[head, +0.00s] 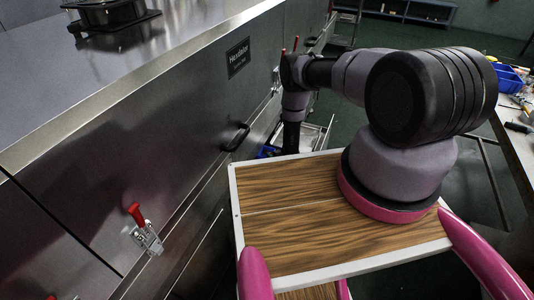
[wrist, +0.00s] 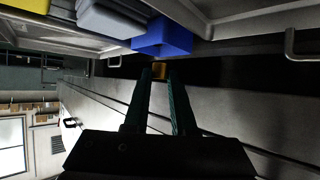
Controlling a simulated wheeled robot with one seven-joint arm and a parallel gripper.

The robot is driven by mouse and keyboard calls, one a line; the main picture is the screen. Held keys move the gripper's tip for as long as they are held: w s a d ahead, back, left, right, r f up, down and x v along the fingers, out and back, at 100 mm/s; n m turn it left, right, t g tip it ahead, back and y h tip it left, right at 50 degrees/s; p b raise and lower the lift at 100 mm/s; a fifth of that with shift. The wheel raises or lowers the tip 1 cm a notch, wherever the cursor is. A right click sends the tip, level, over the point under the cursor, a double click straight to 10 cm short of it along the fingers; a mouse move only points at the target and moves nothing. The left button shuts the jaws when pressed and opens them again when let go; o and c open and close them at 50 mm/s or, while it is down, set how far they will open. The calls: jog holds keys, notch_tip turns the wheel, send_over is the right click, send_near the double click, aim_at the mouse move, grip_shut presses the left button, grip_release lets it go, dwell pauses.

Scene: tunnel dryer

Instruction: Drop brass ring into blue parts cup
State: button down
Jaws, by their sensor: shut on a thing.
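The brass ring (wrist: 158,69) shows in the wrist view as a small golden piece between the tips of my gripper (wrist: 159,75). The two dark teal fingers are shut on it. The blue parts cup (wrist: 168,40) is just above the ring in the wrist picture, and a dark gap shows around the ring. I cannot tell the distance between ring and cup. In the head view a bit of blue, perhaps the same cup (head: 268,151), shows low beside the dryer wall. My fingers and the ring are hidden there behind my own body.
Next to the cup in the wrist view are a grey container (wrist: 112,17) and a yellow piece (wrist: 28,4). The dryer's steel wall (head: 110,150) runs along the left, with a black handle (head: 236,137) and a red-handled clamp (head: 145,230). A workbench (head: 520,140) with a blue bin (head: 508,79) stands right.

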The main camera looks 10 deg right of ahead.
jog(key=x, duration=0.4)
jog(key=shift+w, duration=0.15)
jog(key=shift+f+x, duration=0.25)
jog(key=shift+x, duration=1.65)
jog(key=shift+f, duration=0.1)
jog(key=shift+f, duration=0.15)
jog(key=c, duration=0.7)
grip_release()
jog(key=shift+c, duration=0.2)
